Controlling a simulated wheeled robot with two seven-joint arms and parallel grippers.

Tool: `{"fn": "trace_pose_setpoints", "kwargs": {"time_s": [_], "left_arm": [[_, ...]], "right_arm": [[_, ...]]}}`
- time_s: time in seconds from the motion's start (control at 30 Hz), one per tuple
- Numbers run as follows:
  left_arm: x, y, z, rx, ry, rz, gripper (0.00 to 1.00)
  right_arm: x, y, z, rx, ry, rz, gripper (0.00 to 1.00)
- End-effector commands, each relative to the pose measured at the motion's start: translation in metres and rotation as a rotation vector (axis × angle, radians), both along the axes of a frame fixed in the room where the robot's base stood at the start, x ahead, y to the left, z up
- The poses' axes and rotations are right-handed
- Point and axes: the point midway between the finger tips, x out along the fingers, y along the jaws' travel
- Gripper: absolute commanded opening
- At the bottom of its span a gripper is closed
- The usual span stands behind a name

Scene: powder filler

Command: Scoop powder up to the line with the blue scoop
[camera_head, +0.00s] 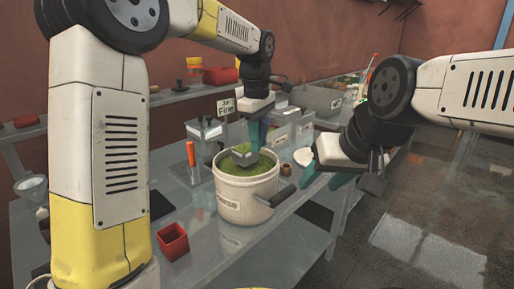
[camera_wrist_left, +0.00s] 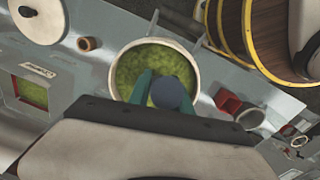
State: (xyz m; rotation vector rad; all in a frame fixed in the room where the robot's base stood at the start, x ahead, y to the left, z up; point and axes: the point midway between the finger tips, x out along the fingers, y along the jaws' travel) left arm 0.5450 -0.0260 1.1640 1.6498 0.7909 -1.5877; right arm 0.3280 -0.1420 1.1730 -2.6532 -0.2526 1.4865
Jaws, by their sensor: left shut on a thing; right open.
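A white bucket (camera_head: 232,206) of green powder (camera_head: 262,168) stands on the table in the middle of the head view. In the left wrist view the powder (camera_wrist_left: 153,62) shows inside the bucket's round rim. My left gripper (camera_head: 256,138) points down over the bucket, shut on the blue scoop (camera_wrist_left: 172,92). The scoop's bowl (camera_head: 241,158) is within the bucket's mouth, near the powder surface. I cannot tell how full it is, and no line is readable on it. My right gripper (camera_head: 343,182) is open and empty, right of the bucket.
A small red box (camera_head: 172,242) stands front left of the bucket. An orange-handled tool (camera_head: 191,153) stands left of it, clear labelled containers (camera_head: 204,134) behind. The table edge is close.

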Motion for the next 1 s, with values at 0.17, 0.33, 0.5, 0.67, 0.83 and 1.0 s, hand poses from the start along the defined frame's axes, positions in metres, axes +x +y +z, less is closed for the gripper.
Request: {"fn": "trace_pose_setpoints", "kwargs": {"time_s": [0.17,0.33,0.5,0.67,0.83,1.0], "left_arm": [[0.0,0.0,0.019,-0.001,-0.003,0.0,0.0],[0.001,0.0,0.036,-0.001,-0.003,0.0,0.0],[0.0,0.0,0.049,0.0,-0.002,-0.001,0.0],[0.0,0.0,0.051,-0.001,-0.001,-0.001,0.0],[0.0,0.0,0.051,-0.001,-0.001,0.0,0.0],[0.0,0.0,0.051,-0.001,-0.001,0.0,0.0]], "right_arm": [[0.0,0.0,0.0,0.0,0.0,0.0,0.5],[0.0,0.0,0.0,0.0,0.0,0.0,0.5],[0.0,0.0,0.0,0.0,0.0,0.0,0.5],[0.0,0.0,0.0,0.0,0.0,0.0,0.5],[0.0,0.0,0.0,0.0,0.0,0.0,0.5],[0.0,0.0,0.0,0.0,0.0,0.0,0.5]]}}
